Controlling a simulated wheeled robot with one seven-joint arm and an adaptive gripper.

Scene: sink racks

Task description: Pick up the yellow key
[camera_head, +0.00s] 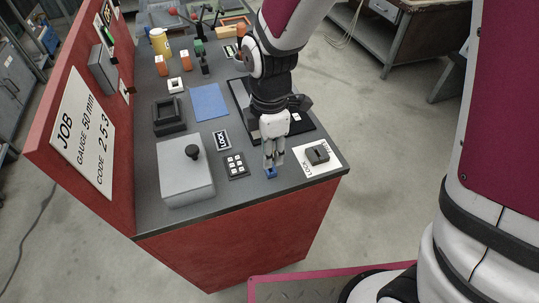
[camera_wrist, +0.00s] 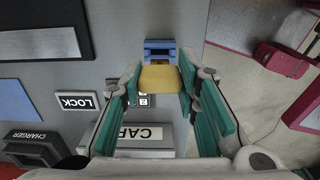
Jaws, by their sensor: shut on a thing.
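The yellow key (camera_wrist: 160,79) shows in the wrist view as a yellow block between the two fingers of my gripper (camera_wrist: 160,72). My gripper is shut on it. A small blue holder (camera_wrist: 160,47) is just beyond the key in the wrist view; I cannot tell whether the key still touches it. In the head view my gripper (camera_head: 270,163) points down over the blue holder (camera_head: 271,173) near the bench's front edge. The key is hidden by the fingers there.
A lock block on a white card (camera_head: 317,155) is right of my gripper. A keypad (camera_head: 235,166) and a grey box with a black knob (camera_head: 186,182) are left. A blue sheet (camera_head: 209,102) lies behind. A red board (camera_head: 85,110) walls the bench's left side.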

